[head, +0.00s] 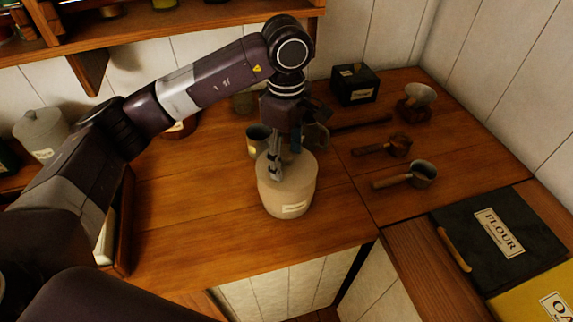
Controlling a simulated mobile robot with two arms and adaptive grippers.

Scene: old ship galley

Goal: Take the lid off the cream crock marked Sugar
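The cream crock (286,200) stands upright near the front of the wooden counter, with a small label on its front that is too small to read. Its pale lid (298,170) sits on top. My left gripper (275,174) points down from above, with its fingertips at the left-middle of the lid. The lid's knob is hidden by the fingers, and I cannot tell whether they are closed on it. My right gripper is not in view.
A mug (258,139) stands just behind the crock. A paler lidded crock (42,132) is at the far left. Metal scoops (422,174) and a black box (355,84) lie to the right. The counter left of the crock is clear.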

